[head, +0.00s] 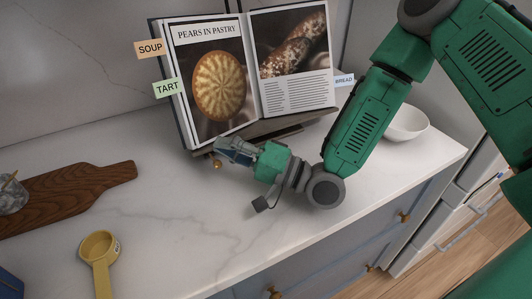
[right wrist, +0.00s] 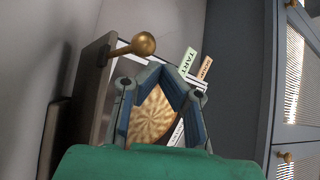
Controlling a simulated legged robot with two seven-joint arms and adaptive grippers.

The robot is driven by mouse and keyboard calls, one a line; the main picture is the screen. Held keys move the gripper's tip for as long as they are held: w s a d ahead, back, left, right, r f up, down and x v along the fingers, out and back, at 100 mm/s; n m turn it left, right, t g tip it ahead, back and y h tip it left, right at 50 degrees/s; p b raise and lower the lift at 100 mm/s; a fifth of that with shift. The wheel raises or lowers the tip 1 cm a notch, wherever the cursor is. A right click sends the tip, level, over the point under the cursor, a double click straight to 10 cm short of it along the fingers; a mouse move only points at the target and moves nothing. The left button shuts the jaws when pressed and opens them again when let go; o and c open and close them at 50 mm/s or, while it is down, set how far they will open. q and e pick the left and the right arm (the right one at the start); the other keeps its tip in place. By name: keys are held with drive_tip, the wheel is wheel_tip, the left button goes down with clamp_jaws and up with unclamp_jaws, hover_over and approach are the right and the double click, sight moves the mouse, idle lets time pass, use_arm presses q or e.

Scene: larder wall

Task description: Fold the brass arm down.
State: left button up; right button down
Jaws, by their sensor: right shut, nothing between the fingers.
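The brass arm (right wrist: 143,43) shows in the right wrist view as a short rod with a round knob, sticking out from the edge of the dark book stand. In the head view its brass knob (head: 217,162) sits by the stand's front left corner, just beside my right fingertips. My right gripper (head: 226,150) is shut and empty in front of the open cookbook (head: 181,81). In the right wrist view its fingertips (right wrist: 162,68) meet to the right of and below the knob. I cannot tell whether they touch the arm. My left gripper is not in view.
The book stand (head: 264,131) is on a pale marble counter (head: 190,215). A white bowl (head: 406,123) sits behind my right arm. A wooden board (head: 75,192) and a yellow scoop (head: 99,248) lie at the left. The counter's front middle is clear.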

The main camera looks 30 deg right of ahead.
drive_tip(key=r+v, duration=0.1)
drive_tip(key=v, duration=1)
drive_tip(key=r+v, duration=0.1)
drive_tip(key=v, duration=0.4)
drive_tip(key=shift+s+d+r, duration=0.25)
drive_tip(key=shift+s+d, duration=0.15)
drive_tip(key=shift+s, duration=0.05)
